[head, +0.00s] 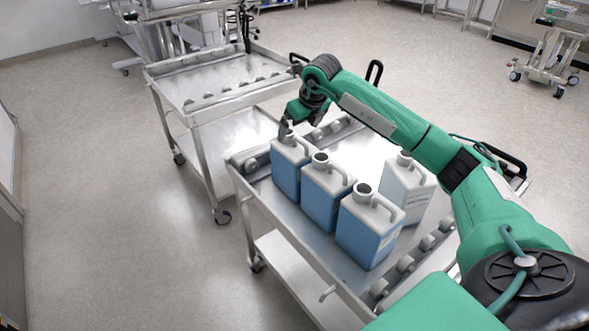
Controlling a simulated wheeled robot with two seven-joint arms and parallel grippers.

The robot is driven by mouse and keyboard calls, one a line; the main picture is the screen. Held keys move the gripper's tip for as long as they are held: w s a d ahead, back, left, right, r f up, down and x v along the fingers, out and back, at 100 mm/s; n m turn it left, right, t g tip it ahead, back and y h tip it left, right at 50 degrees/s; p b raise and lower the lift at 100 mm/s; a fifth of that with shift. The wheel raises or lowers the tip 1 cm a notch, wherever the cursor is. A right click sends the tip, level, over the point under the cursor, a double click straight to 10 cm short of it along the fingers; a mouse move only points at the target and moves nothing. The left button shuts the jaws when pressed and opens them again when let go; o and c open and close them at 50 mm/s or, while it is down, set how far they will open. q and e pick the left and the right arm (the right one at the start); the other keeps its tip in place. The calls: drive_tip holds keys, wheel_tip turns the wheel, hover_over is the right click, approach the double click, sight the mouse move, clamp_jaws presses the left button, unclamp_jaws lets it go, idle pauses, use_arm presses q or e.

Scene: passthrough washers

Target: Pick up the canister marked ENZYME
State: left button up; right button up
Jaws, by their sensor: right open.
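Several canisters stand upright on the near steel cart. Three are blue with white tops: a far left one (287,172), a middle one (322,198) and a near one (364,235). A white one (408,193) stands to their right. No ENZYME marking is legible on any of them. My right gripper (287,128) reaches over from the right, at the top of the far left blue canister by its neck and handle. It is open; whether it touches the canister I cannot tell. My left gripper is not in view.
The near cart (262,212) has roller rails along its edges. A second steel cart (215,85) with an empty top stands close behind it. Open floor (110,200) lies to the left. A wheeled stand (550,55) is far off at upper right.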

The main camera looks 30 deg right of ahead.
sight(294, 136)
drive_tip(key=shift+x, duration=1.6)
drive_tip(key=p+x, duration=0.1)
drive_tip(key=x, duration=0.3)
drive_tip(key=shift+w+a+f, duration=0.1)
drive_tip(key=shift+w+f, duration=0.05)
drive_tip(key=shift+w, duration=0.05)
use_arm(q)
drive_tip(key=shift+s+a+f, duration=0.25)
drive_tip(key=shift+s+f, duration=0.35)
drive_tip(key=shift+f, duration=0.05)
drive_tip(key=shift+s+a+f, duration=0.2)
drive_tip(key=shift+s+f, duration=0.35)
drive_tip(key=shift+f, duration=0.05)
use_arm(e)
drive_tip(key=c, duration=1.8)
drive_tip(key=shift+w+r, duration=0.15)
drive_tip(key=shift+r, duration=0.1)
drive_tip(key=shift+c, duration=0.4)
drive_tip(key=shift+r, duration=0.1)
